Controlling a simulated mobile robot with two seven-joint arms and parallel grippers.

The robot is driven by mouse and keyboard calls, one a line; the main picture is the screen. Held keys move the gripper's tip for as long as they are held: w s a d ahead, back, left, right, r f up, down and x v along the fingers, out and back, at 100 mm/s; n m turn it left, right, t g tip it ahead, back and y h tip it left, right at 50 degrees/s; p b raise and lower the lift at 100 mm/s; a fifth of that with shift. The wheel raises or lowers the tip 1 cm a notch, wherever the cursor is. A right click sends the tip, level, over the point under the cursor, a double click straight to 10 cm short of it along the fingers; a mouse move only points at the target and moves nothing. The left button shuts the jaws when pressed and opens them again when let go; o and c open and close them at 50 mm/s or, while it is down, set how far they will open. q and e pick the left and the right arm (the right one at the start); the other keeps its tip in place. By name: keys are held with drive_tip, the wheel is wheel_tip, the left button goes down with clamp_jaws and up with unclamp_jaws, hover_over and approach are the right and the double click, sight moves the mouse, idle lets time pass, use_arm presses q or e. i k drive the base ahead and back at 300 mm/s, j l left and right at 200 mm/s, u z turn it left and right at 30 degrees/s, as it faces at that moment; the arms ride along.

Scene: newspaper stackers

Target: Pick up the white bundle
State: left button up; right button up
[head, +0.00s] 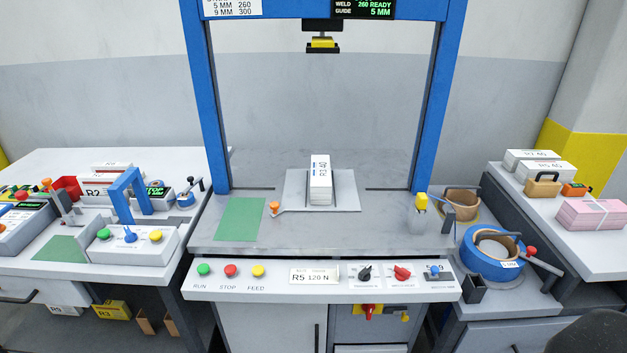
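A white bundle (320,182) with dark print on its top lies on a pale metal plate (345,198) in the middle of the central bench, under the blue frame. Nothing touches it from above. More white bundles (545,173) lie on the right table, beside a pink bundle (592,213) with a white tie. Neither of my grippers shows in the head view. A dark rounded shape fills the bottom right corner; I cannot tell what it is.
The blue frame (202,100) has uprights on both sides of the plate, with a yellow-black head (322,43) above. A green mat (241,219) and small orange-knobbed lever (274,206) lie left. A blue tape roll (487,262) stands right. The bench front is clear.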

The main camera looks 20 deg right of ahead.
sight(320, 185)
drive_tip(key=z, duration=0.95)
